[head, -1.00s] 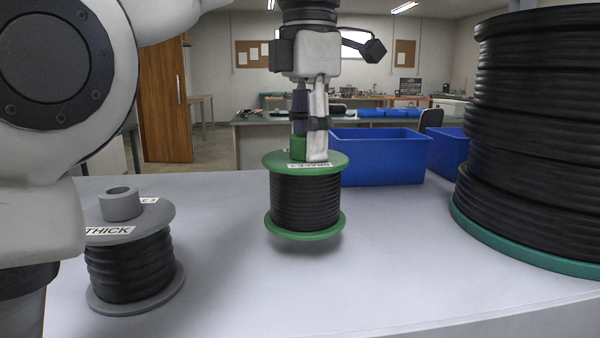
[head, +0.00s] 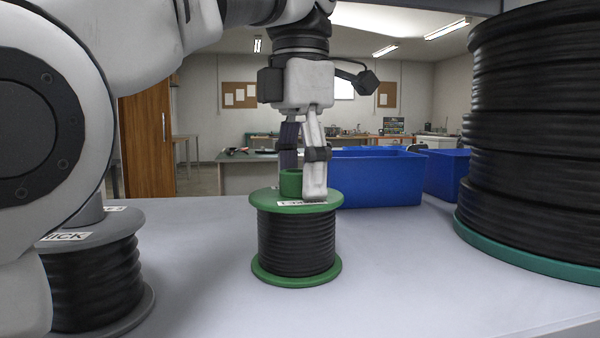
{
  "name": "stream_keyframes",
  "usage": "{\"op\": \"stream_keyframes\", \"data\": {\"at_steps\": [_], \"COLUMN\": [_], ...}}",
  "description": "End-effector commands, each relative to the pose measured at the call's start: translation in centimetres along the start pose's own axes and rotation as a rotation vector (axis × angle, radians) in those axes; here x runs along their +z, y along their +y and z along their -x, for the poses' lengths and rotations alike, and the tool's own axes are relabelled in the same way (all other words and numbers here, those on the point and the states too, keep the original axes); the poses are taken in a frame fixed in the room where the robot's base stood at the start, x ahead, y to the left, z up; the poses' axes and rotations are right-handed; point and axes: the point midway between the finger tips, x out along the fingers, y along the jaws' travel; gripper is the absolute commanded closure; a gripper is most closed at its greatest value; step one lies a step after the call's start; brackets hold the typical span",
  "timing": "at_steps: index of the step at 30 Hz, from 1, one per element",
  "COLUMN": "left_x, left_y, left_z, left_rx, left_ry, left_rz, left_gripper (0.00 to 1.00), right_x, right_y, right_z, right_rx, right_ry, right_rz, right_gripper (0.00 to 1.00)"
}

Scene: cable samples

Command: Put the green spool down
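The green spool (head: 296,243), wound with black cable, stands upright on the grey table. Its bottom flange appears to rest on the surface. A label lies on its top flange, partly covered by a finger. My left gripper (head: 302,180) points down over the spool's green hub (head: 291,183). Its fingers are spread, one behind the hub and one at its front right, with a gap between them. The finger tips are still low around the hub, and I cannot tell whether either touches it. My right gripper is not in view.
A grey spool (head: 95,282) marked "THICK" stands at left, partly hidden by my arm. A large black cable spool with a teal base (head: 520,256) fills the right. Blue bins (head: 375,180) stand behind. The table (head: 400,270) is clear between the green and large spools.

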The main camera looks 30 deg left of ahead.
Motion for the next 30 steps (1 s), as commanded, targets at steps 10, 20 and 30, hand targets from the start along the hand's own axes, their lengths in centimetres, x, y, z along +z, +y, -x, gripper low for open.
{"op": "stream_keyframes", "data": {"at_steps": [10,20,30], "left_x": [0.0,0.0,0.0], "left_y": [0.1,0.0,0.0], "left_z": [4.2,11.8,12.3], "left_rx": [0.001,0.000,0.000], "left_ry": [-0.002,0.000,0.000], "left_rz": [0.000,0.000,0.000], "left_gripper": [0.31,0.31,0.31], "right_x": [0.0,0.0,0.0], "right_y": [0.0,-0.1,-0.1], "right_z": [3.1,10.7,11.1], "right_rx": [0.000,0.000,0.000], "right_ry": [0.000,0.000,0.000], "right_rz": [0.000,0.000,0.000], "right_gripper": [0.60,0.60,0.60]}}
